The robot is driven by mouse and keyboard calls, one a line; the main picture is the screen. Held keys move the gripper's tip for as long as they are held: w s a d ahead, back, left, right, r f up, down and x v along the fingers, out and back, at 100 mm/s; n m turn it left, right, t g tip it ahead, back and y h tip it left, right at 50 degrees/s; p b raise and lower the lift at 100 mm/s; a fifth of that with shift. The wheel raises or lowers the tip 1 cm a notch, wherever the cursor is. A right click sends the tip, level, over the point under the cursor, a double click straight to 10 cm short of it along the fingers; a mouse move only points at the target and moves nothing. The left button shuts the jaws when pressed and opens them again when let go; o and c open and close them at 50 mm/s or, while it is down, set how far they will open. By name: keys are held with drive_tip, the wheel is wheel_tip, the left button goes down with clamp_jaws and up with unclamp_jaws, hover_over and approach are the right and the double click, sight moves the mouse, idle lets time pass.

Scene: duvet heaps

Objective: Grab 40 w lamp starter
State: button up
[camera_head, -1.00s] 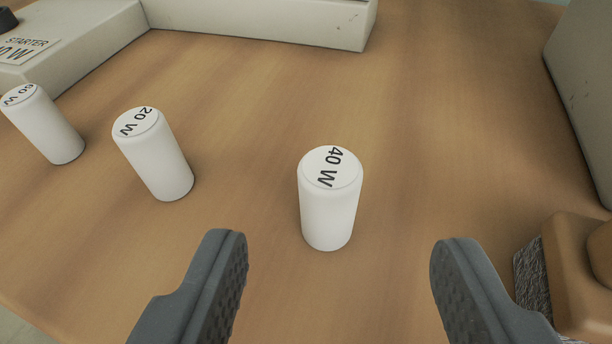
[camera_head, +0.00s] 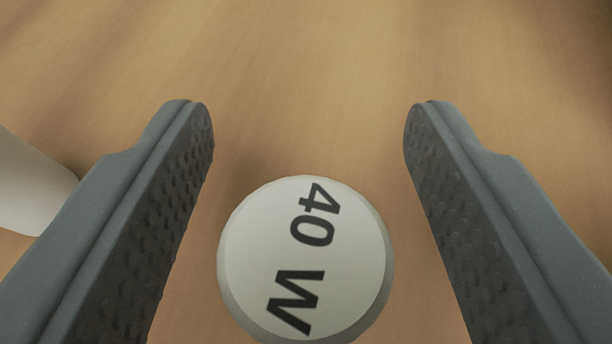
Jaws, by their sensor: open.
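The 40 W lamp starter (camera_head: 305,260) is a white cylinder with "40 W" printed in black on its round top. It stands upright on the wooden table, seen from above at the bottom middle of the view. My gripper (camera_head: 308,115) is open, with one dark grey textured finger on each side of the starter. There is a visible gap between the starter and each finger, a little narrower on the left. The starter's lower body is mostly hidden under its top.
Part of another white cylinder (camera_head: 28,190) shows at the left edge, outside the left finger. The wooden tabletop (camera_head: 310,60) is clear ahead of the fingertips and to the right.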

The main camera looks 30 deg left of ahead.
sight(292, 182)
drive_tip(key=shift+c, duration=0.3)
drive_tip(key=c, duration=1)
drive_tip(key=shift+r, duration=0.1)
drive_tip(key=shift+r+p, duration=0.65)
drive_tip(key=shift+r, duration=1.1)
drive_tip(key=shift+s+r, duration=0.1)
drive_tip(key=shift+s, duration=0.15)
drive_tip(key=s+r+b, duration=0.1)
drive_tip(key=s+b, duration=0.2)
drive_tip(key=s, duration=1.2)
drive_tip(key=shift+s+d, duration=0.15)
drive_tip(key=shift+s, duration=0.15)
